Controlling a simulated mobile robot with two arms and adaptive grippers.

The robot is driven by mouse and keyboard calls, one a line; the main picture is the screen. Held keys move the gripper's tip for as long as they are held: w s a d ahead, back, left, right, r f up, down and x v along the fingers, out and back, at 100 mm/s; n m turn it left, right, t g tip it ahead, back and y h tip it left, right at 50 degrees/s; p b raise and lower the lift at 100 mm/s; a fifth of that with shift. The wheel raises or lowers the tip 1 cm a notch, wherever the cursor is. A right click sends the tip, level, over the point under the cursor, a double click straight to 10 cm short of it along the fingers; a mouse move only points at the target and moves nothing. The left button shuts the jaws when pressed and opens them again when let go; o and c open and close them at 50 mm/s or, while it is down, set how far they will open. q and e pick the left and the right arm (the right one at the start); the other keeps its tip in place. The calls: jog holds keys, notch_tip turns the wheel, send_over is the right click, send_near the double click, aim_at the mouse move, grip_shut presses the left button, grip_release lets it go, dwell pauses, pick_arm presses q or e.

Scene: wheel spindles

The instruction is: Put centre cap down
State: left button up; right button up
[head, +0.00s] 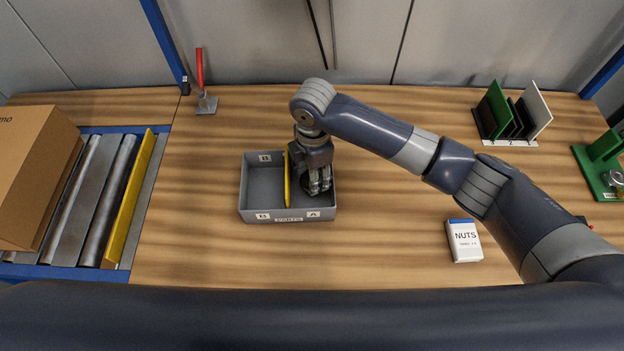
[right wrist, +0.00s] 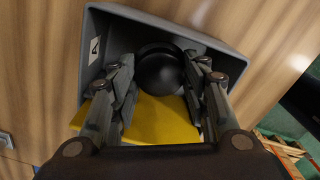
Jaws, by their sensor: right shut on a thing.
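A grey parts tray (head: 262,216) stands on the bench, split by a yellow divider (head: 287,180) into a left compartment labelled B and a right one labelled A. My right gripper (head: 318,188) reaches down into the right compartment. It is shut on the black, domed centre cap (right wrist: 160,72), which sits between its fingers inside the tray walls in the right wrist view. In the head view the fingers mostly hide the cap. Whether the cap touches the tray floor, I cannot tell. The left compartment looks empty. My left gripper is not in view.
A NUTS box (head: 464,240) lies to the right of the tray. A rack of green, black and white plates (head: 513,112) and a green fixture (head: 600,165) are further right. A roller conveyor (head: 85,200) with a cardboard box (head: 35,175) is left. Bench around the tray is clear.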

jog(key=f, duration=0.3)
jog(key=shift+a+f+p, duration=0.2)
jog(key=shift+f+p, duration=0.05)
jog(key=shift+p, duration=0.1)
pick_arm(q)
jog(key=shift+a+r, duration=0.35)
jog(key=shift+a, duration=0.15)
pick_arm(e)
jog(key=shift+f, duration=0.25)
jog(key=shift+f, duration=0.15)
jog(key=o, duration=0.9)
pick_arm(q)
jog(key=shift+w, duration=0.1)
pick_arm(e)
jog(key=shift+o, duration=0.2)
jog(key=shift+r, duration=0.2)
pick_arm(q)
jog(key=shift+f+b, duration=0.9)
pick_arm(e)
notch_tip(320, 180, up, 12)
jog(key=shift+f, duration=0.1)
